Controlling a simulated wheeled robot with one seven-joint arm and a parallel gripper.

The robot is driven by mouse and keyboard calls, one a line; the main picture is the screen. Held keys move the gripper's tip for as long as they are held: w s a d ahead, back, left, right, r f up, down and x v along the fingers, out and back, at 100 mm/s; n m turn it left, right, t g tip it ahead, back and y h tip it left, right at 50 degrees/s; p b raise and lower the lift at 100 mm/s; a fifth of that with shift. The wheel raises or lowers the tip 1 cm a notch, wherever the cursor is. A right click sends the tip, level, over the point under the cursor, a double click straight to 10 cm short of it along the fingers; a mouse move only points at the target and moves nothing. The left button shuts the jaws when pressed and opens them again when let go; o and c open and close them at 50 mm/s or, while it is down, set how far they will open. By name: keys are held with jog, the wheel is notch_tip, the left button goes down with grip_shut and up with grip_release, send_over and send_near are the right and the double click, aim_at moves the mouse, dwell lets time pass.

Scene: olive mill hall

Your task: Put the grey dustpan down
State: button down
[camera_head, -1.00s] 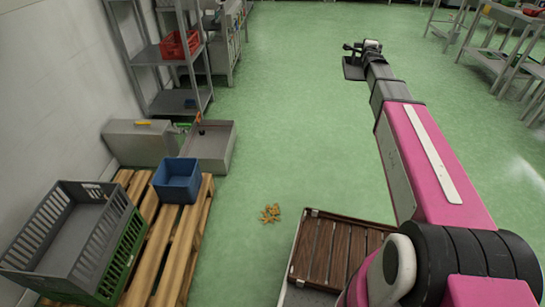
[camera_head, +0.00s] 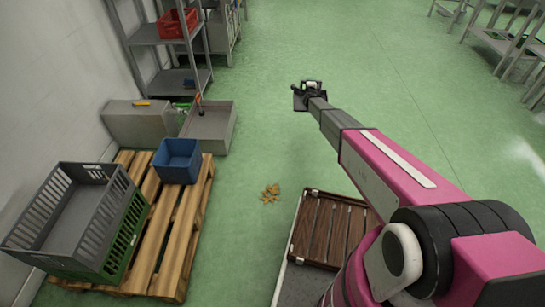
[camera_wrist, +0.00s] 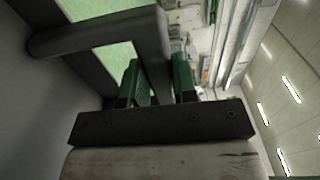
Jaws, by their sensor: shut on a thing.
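My gripper (camera_head: 312,87) is at the far end of my outstretched arm, above the green floor. It is shut on the grey dustpan (camera_head: 299,102), whose dark pan shows small beside the gripper in the head view. In the wrist view the dustpan (camera_wrist: 38,110) fills the left side, and its grey handle runs across the top to the gripper's two greenish fingers (camera_wrist: 158,82). The exact grip point is partly hidden by the dark bar in front. I cannot tell its height above the floor.
A small yellow-brown heap (camera_head: 270,193) lies on the floor beside a wooden-slatted platform (camera_head: 325,229). Left are a pallet (camera_head: 168,238) with a blue bin (camera_head: 177,161) and grey crate (camera_head: 75,212), a grey tray (camera_head: 213,128) and shelving (camera_head: 170,80). Floor around the gripper is clear.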

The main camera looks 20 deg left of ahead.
jog(key=s+a+f, duration=0.4)
jog(key=a+f, duration=0.2)
jog(key=f, duration=0.6)
jog(key=s+a+f, duration=0.4)
jog(key=a+f, duration=0.3)
jog(key=f, duration=0.6)
jog(key=s+a+f, duration=0.4)
jog(key=a+f, duration=0.2)
jog(key=f, duration=0.7)
jog(key=shift+s+a, duration=0.15)
jog(key=shift+a, duration=0.05)
jog(key=shift+f, duration=0.1)
jog(key=c, duration=1.3)
grip_release()
jog(key=shift+f, duration=0.15)
jog(key=o, duration=0.4)
